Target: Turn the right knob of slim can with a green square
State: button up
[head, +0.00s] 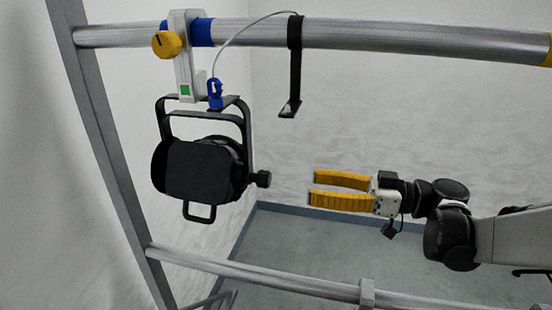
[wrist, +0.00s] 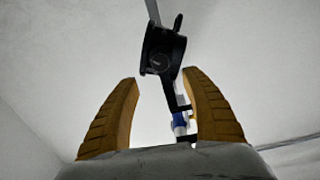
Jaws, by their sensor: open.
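A black par can (head: 200,168) hangs in its yoke from a clamp on the upper metal bar, at the left of the head view. A small green square (head: 185,90) is on the white clamp above it. A black knob (head: 263,179) sticks out at the right side of the yoke. A yellow knob (head: 167,44) is on the clamp. My gripper (head: 313,185) has yellow fingers, is open and empty, and is to the right of the black knob, apart from it. In the wrist view the can (wrist: 162,52) shows beyond and between the fingertips.
The upper bar (head: 400,39) runs across above my gripper, with a black hanging bracket (head: 294,70) and a thin cable. A lower bar (head: 280,283) runs below. A sloping post (head: 105,150) stands at the left. Free space lies between gripper and can.

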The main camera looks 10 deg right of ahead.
aim_at(270, 179)
jog(key=x, duration=1.1)
jog(key=shift+d+r, duration=0.1)
jog(key=shift+r, duration=0.1)
jog(key=c, duration=1.2)
